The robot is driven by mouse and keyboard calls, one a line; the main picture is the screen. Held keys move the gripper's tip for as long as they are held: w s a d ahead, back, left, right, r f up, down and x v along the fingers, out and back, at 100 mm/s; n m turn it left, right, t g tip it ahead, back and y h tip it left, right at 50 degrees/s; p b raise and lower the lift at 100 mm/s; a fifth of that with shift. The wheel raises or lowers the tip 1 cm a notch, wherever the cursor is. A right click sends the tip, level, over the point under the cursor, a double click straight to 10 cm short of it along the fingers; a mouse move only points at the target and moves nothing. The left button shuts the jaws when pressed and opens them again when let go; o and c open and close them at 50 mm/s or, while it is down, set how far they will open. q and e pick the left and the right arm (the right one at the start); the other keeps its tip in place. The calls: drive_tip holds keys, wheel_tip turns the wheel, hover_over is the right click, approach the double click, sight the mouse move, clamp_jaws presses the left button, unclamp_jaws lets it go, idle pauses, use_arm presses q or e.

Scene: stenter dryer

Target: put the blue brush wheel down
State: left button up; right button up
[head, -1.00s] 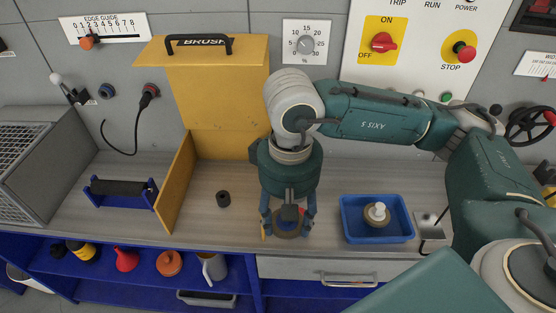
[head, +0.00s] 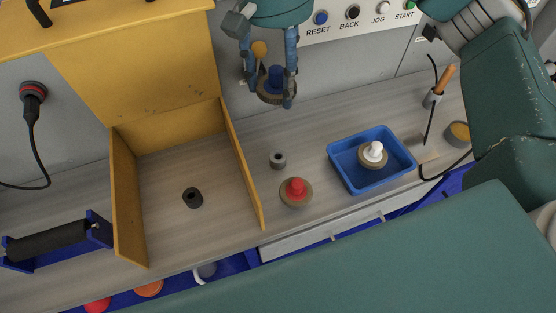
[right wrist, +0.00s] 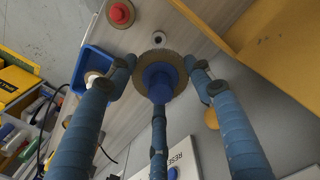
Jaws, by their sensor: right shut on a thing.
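The blue brush wheel, with a blue hub (head: 276,75) and a brown bristle rim, is held above the grey worktop. My right gripper (head: 268,92) is shut on it, fingers pointing down. In the right wrist view the blue brush wheel (right wrist: 160,78) sits between the fingers, and a short grey post (right wrist: 159,38) shows past its rim. In the head view that post (head: 278,159) stands on the worktop, right of the yellow guard (head: 243,165). A dark post (head: 192,197) stands inside the guard. My left gripper is not in view.
A red-hubbed brush wheel (head: 296,191) lies just in front of the grey post. A blue tray (head: 347,180) at right holds a white-hubbed wheel (head: 374,152). A black roller (head: 46,242) in a blue stand is at left. Bare worktop lies behind the grey post.

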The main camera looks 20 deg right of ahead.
drive_tip(key=f, duration=0.1)
drive_tip(key=s+f, duration=0.1)
drive_tip(key=shift+d+f, duration=0.1)
drive_tip(key=shift+f, duration=0.3)
drive_tip(key=f+p, duration=0.1)
drive_tip(key=f, duration=0.4)
drive_tip(key=f+p, duration=0.1)
drive_tip(key=f, duration=0.4)
drive_tip(key=f+p, duration=0.1)
drive_tip(key=f, duration=0.5)
drive_tip(key=shift+w+f, duration=0.1)
drive_tip(key=shift+w, duration=0.15)
drive_tip(key=shift+f, duration=0.1)
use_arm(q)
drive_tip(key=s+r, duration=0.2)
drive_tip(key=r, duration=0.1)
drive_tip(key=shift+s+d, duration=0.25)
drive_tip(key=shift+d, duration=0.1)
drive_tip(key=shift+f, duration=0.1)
use_arm(e)
drive_tip(key=shift+f, duration=0.1)
